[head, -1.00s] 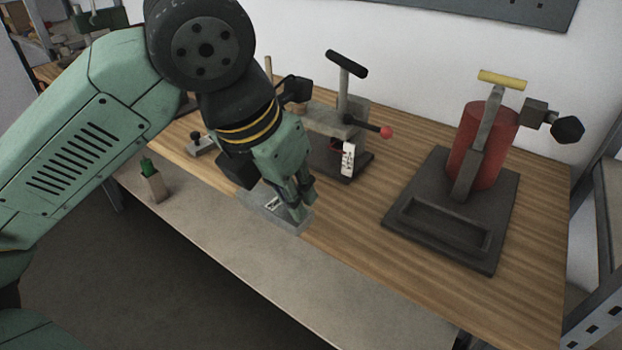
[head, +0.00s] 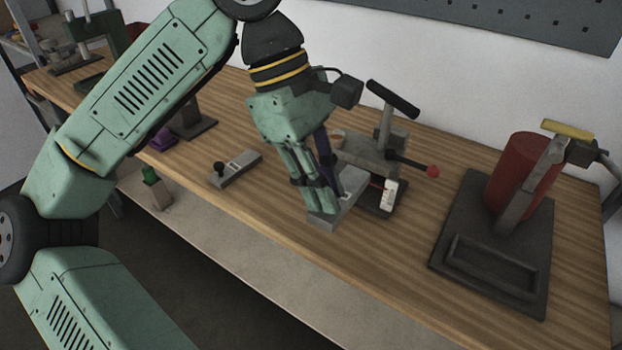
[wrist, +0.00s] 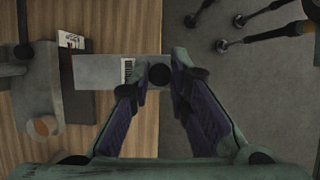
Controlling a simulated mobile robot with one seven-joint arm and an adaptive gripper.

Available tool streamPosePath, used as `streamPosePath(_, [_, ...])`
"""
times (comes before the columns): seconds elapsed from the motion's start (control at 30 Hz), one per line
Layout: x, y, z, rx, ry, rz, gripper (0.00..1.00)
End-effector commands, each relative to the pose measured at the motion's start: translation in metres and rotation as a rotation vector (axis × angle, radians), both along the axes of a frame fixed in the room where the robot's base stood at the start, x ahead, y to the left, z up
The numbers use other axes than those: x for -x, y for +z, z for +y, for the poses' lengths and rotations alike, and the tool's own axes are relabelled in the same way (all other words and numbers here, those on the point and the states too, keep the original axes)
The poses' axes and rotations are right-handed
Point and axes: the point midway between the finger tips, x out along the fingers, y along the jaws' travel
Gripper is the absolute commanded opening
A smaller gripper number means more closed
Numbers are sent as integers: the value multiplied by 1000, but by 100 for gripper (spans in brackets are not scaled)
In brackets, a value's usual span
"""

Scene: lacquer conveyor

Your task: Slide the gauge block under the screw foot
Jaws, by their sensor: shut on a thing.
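The gauge block (head: 350,187) is a flat grey bar with a barcode label. In the wrist view the block (wrist: 100,70) extends left from my gripper (wrist: 160,76), a round black knob between the fingertips. In the head view my gripper (head: 318,196) is shut on its near end, low over the bench. The screw device (head: 388,128) has a black T-handle, a red-ball lever and a white tag (head: 390,194). The block's far end overlaps the device's dark base plate (wrist: 80,106) in the wrist view. The screw foot is not clearly visible, and contact is unclear.
A similar grey bar with a black knob (head: 236,168) lies left on the wooden bench (head: 300,258). A red cylinder (head: 520,175) on a dark base stands right. A small green-topped block (head: 156,188) sits on the lower shelf. Bench between the device and red cylinder is clear.

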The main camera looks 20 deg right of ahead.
Motion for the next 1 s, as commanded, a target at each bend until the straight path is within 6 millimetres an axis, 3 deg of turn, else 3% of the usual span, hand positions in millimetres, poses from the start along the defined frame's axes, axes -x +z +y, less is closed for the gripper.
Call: streamPosePath(1.0, [0,-54,-1,2,-25,-1,0])
